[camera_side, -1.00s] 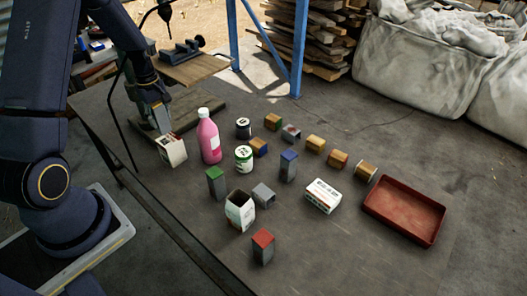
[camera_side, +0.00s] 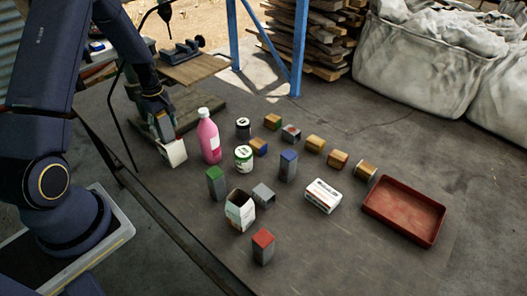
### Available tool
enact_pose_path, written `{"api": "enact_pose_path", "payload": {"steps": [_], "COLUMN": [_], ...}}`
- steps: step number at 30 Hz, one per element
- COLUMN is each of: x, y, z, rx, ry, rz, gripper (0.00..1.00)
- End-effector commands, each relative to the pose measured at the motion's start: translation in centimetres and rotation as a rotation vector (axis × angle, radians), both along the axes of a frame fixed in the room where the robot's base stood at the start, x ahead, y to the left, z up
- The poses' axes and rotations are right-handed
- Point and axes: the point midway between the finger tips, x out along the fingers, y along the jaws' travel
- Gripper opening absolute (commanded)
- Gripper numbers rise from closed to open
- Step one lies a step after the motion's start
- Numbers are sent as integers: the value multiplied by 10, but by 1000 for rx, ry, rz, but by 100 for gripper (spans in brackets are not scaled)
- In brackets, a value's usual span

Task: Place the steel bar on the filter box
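My gripper (camera_side: 158,106) points down above a white box (camera_side: 174,153) at the left of the table, beside the pink bottle. A narrow grey piece (camera_side: 165,126) shows between the gripper and the box top. It may be the steel bar upright on the box, but it is too small to tell it from the fingers. I cannot tell whether the fingers are apart or closed. Another white box (camera_side: 323,196) lies mid-table, and an open white carton (camera_side: 240,212) stands nearer the front. No label is readable, so which is the filter box is unclear.
Grey blocks with green (camera_side: 216,183), blue (camera_side: 288,166) and red (camera_side: 263,247) tops stand upright. The pink bottle (camera_side: 209,137) is close to the gripper's right. Small jars and several blocks fill the middle. A red tray (camera_side: 404,210) lies right; the front right is clear.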

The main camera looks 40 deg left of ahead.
Motion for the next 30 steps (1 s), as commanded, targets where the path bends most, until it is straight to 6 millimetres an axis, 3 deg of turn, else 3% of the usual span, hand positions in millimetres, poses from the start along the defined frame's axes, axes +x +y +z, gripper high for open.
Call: {"api": "enact_pose_path", "payload": {"steps": [7, 11, 21, 30], "x": [0, 1, 1, 1], "y": [0, 1, 1, -3], "z": [1, 13, 86, 126], "rx": [0, 3, 3, 3], "ry": [-1, -3, -4, -8], "rz": [0, -1, -1, -16], "gripper": [66, 66, 66, 66]}}
